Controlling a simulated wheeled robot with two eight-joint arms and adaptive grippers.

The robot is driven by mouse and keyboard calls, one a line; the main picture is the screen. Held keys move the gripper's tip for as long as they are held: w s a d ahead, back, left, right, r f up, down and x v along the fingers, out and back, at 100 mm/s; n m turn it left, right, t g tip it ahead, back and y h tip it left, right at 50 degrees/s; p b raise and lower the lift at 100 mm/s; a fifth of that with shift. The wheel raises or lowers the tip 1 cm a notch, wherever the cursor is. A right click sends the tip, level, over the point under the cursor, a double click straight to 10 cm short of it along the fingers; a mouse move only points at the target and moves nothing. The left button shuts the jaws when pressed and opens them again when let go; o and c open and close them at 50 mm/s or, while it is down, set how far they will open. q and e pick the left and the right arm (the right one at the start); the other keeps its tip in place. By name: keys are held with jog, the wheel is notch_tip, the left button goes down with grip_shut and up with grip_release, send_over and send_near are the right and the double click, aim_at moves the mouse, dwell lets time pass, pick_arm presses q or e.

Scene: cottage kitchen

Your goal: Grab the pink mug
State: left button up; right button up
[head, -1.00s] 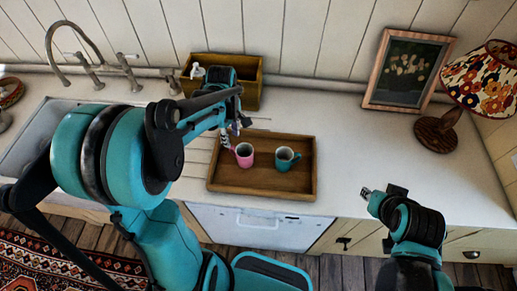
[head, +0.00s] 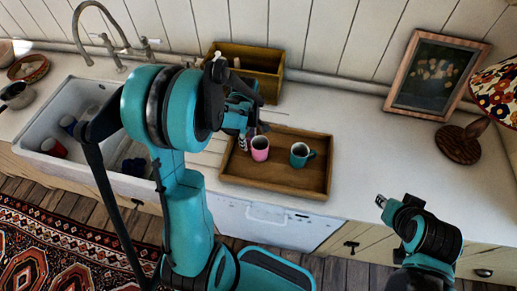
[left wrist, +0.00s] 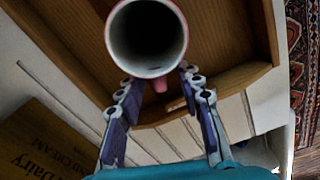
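The pink mug (head: 260,149) stands upright in the wooden tray (head: 290,182), left of a teal mug (head: 299,155). My left gripper (head: 249,139) is just left of the pink mug, at its handle side. In the left wrist view the open mug (left wrist: 147,68) shows from above, with its pink handle toward me. The two fingers of the left gripper (left wrist: 158,92) are apart, one on each side of the handle, and not closed on it. Whether they touch the mug is unclear. My right gripper (head: 381,201) is over the counter's front edge, far from the mugs; its fingers are too small to judge.
A wooden box (head: 250,71) stands behind the tray. A framed picture (head: 437,75) and a lamp (head: 462,141) stand at the right. A sink (head: 90,100) with a red cup (head: 54,148) is at the left. The counter right of the tray is clear.

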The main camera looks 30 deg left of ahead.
pick_arm(q)
grip_shut()
jog(key=shift+r, duration=0.15)
jog(key=shift+r, duration=0.75)
notch_tip(320, 180, up, 3)
jog(key=shift+d+f+p, duration=0.1)
jog(key=shift+f+p, duration=0.1)
jog(key=shift+p, duration=0.4)
jog(key=d+r+p, duration=0.1)
jog(key=d+r, duration=0.2)
jog(key=d, duration=0.2)
jog(key=s+d+r, duration=0.1)
jog(key=d+r, duration=0.2)
jog(key=d, duration=0.3)
jog(key=shift+d+r+p, duration=0.15)
jog(key=shift+r+p, duration=0.1)
jog(key=shift+p, duration=0.1)
jog(key=shift+s, duration=0.1)
dwell(0.5)
